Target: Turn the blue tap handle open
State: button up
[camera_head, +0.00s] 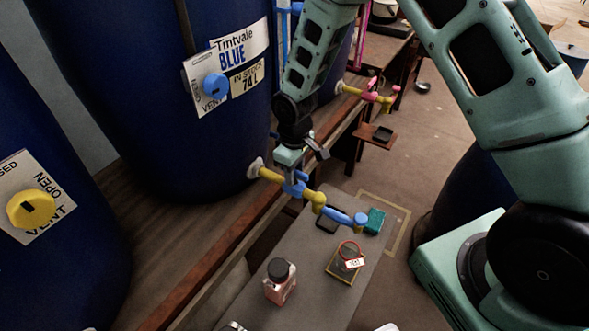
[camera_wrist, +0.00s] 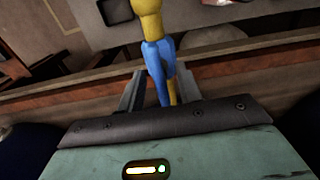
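The blue tap handle (camera_head: 294,187) sits on a yellow tap pipe (camera_head: 271,176) that comes out of the low side of the blue vat (camera_head: 185,130). The pipe runs on to a blue end piece (camera_head: 340,217). My gripper (camera_head: 291,176) points down at the handle from above. The fingers look apart from the handle on both sides; the exact contact is hard to see.
A grey bench (camera_head: 245,300) below the tap carries a pink bottle with a black cap (camera_head: 280,281), a tagged square item (camera_head: 346,262) and a teal block (camera_head: 375,221). Another tap, yellow and pink (camera_head: 370,95), stands farther back. A vat with a yellow vent knob (camera_head: 30,209) is at left.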

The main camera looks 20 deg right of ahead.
jog(key=shift+r, duration=0.1)
notch_tip(320, 180, up, 17)
jog(key=shift+r+b, duration=0.15)
jog(key=shift+b, duration=0.15)
dwell(0.5)
jog(key=s+a+r, duration=0.2)
jog(key=s+a, duration=0.1)
jog(key=s, duration=1)
jog(key=s+a+r, duration=0.2)
jog(key=s+a, duration=0.1)
jog(key=s, duration=1)
jog(key=shift+s+r+y, duration=0.3)
jog(key=shift+s+r, duration=0.05)
